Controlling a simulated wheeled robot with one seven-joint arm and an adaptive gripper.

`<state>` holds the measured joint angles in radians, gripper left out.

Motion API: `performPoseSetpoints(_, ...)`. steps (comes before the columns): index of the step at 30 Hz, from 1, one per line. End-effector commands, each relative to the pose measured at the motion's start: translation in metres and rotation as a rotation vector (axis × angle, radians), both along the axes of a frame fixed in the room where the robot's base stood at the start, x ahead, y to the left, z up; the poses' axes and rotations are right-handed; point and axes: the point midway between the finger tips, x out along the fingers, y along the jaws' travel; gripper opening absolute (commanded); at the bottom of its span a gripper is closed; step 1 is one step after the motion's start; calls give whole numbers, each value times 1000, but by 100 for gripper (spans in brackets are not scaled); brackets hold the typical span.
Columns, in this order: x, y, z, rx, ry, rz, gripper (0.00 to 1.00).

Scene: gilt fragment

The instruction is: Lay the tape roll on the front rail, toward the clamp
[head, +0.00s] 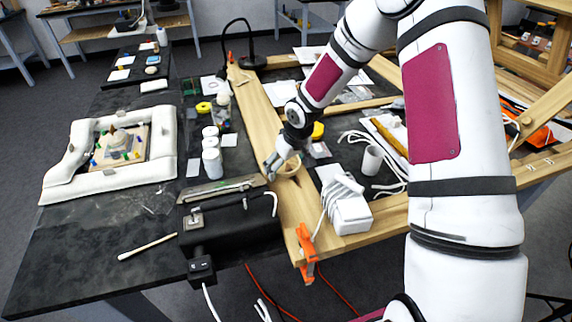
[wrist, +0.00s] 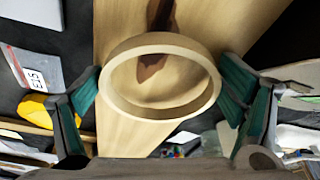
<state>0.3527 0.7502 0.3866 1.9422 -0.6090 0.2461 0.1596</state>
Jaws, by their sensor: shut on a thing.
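The tape roll (wrist: 112,88) is a tan ring between the two green-padded fingers of my gripper (wrist: 161,98) in the wrist view. The fingers are shut on its outer sides. In the head view my gripper (head: 281,164) and the tape roll (head: 291,168) are over the pale wooden rail (head: 292,205). I cannot tell whether the roll touches the wood. The orange clamp (head: 306,250) grips the rail's near end, apart from the roll and closer to the camera.
A black case (head: 230,222) stands left of the rail. A white block with cords (head: 347,208) is to its right. The rail between gripper and clamp looks bare.

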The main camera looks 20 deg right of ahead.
Motion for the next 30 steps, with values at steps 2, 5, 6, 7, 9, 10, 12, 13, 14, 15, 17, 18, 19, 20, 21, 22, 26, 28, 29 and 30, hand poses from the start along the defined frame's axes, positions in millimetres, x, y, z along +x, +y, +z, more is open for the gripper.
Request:
performPoseSetpoints(2,0,0,-3,0,2,0,60)
performPoseSetpoints(5,0,0,-5,0,3,0,61)
performPoseSetpoints(6,-1,0,-6,0,3,0,57)
performPoseSetpoints(7,-1,0,-7,0,4,0,57)
performPoseSetpoints(9,-1,0,-9,0,5,1,47)
performPoseSetpoints(10,-1,0,-10,0,5,1,48)
performPoseSetpoints(12,-1,0,-12,0,7,0,44)
performPoseSetpoints(13,-2,-1,-13,0,7,0,44)
performPoseSetpoints(14,-2,-1,-14,0,8,0,45)
performPoseSetpoints(15,-2,-1,-15,-1,9,0,45)
performPoseSetpoints(17,-2,-1,-16,-2,10,-1,47)
performPoseSetpoints(18,-2,-2,-17,-2,11,-1,47)
performPoseSetpoints(19,-3,-2,-18,-3,12,-1,47)
performPoseSetpoints(20,-3,-3,-19,-3,12,-1,48)
performPoseSetpoints(21,-3,-3,-20,-4,12,-1,49)
performPoseSetpoints(22,-3,-3,-20,-4,13,-1,49)
performPoseSetpoints(26,-4,-4,-23,-5,15,-1,51)
performPoseSetpoints(28,-5,-4,-23,-5,17,-1,51)
performPoseSetpoints(29,-5,-4,-24,-5,17,-1,51)
performPoseSetpoints(30,-5,-4,-24,-6,18,-1,51)
